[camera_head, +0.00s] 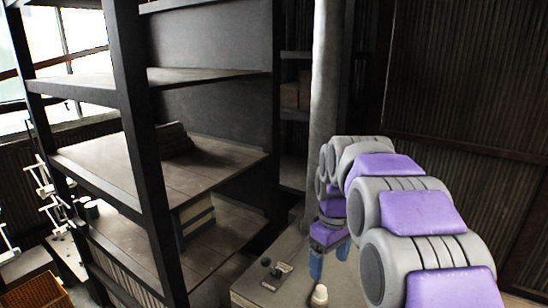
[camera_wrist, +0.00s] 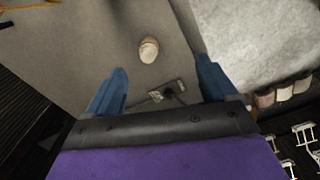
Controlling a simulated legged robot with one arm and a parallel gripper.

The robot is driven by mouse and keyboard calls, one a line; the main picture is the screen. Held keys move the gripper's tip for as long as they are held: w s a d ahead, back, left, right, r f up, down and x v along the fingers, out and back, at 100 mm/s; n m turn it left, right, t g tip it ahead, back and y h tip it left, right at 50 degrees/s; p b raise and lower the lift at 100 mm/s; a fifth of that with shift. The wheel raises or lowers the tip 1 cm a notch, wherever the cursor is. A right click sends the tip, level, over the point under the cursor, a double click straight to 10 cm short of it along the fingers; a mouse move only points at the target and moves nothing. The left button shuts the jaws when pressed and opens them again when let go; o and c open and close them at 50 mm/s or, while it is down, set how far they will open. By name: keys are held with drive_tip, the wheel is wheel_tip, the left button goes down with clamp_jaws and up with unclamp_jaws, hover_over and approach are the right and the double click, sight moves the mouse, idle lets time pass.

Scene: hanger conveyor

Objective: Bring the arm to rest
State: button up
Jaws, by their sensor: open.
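My arm, purple and grey, reaches forward from the lower right in the head view. My gripper (camera_head: 329,260) points down over a pale tabletop (camera_head: 248,284). In the wrist view its two blue fingers (camera_wrist: 160,92) are spread wide apart with nothing between them. A small cream-coloured rounded object (camera_head: 320,295) stands on the tabletop below the gripper. It also shows in the wrist view (camera_wrist: 149,50), beyond the fingertips and apart from them.
A dark metal shelf rack (camera_head: 145,140) stands at the left. A grey column (camera_head: 325,90) rises behind the arm. Small dark items and a plate (camera_head: 277,272) lie on the tabletop left of the gripper. White hangers (camera_head: 45,190) and a wicker basket (camera_head: 40,291) are at the far left.

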drive_tip(key=s+f+m+b, duration=0.2)
drive_tip(key=s+f, duration=0.4)
drive_tip(key=s, duration=0.5)
drive_tip(key=s+f+m+g+b, duration=0.1)
drive_tip(key=s+f+m+b, duration=0.2)
drive_tip(key=s, duration=0.9)
drive_tip(key=s+f+m+b, duration=0.2)
drive_tip(key=s+f+b, duration=0.2)
drive_tip(key=s+f, duration=0.5)
drive_tip(key=s, duration=0.3)
drive_tip(key=shift+f+g+b, duration=0.25)
drive_tip(key=shift+g+b, duration=0.05)
drive_tip(key=shift+b, duration=0.1)
drive_tip(key=shift+c, duration=0.2)
